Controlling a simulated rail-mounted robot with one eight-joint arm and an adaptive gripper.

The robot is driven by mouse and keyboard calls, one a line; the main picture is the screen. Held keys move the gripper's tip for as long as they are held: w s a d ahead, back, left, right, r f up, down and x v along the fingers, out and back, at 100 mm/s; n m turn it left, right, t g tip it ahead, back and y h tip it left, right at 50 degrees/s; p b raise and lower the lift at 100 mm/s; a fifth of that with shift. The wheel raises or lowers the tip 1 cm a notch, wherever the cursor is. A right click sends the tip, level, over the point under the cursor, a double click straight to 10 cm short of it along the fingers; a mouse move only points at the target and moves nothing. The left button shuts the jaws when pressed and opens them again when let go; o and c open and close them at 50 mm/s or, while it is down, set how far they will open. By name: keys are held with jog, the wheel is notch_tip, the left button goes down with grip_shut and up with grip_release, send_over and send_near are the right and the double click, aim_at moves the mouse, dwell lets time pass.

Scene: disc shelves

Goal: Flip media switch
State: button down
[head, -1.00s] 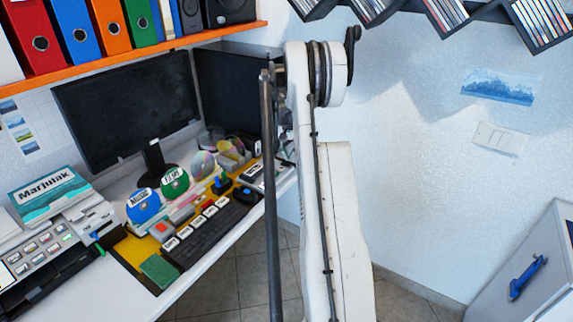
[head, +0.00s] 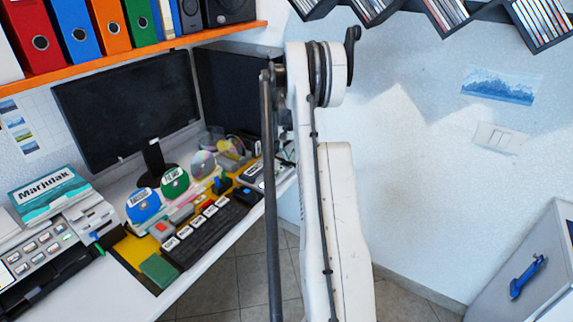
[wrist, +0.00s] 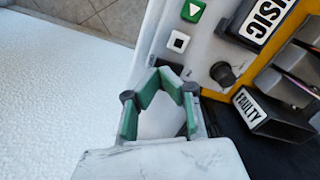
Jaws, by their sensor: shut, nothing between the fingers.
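In the wrist view my gripper (wrist: 162,72) has its green-padded fingers drawn together at the tips, with nothing held. It is over a light-coloured media panel. The buttons and knob lie above and right of the fingertips. A small dark part shows beside the right finger, partly covered by it; I cannot tell whether it is the switch. In the head view my arm hides the gripper.
Black slots labelled MUSIC (wrist: 265,16) and FAULTY (wrist: 250,107) stand right of the panel. White wall fills the wrist view's left side. A wall switch plate (head: 500,138) is at right.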

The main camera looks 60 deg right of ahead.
aim_at(289, 164)
jog(key=shift+f+b, duration=0.85)
jog(key=shift+f, duration=0.4)
dwell(0.7)
jog(key=shift+r, duration=0.15)
jog(key=shift+r+p, duration=1.25)
jog(key=shift+r, duration=2.15)
jog(key=shift+r, duration=0.1)
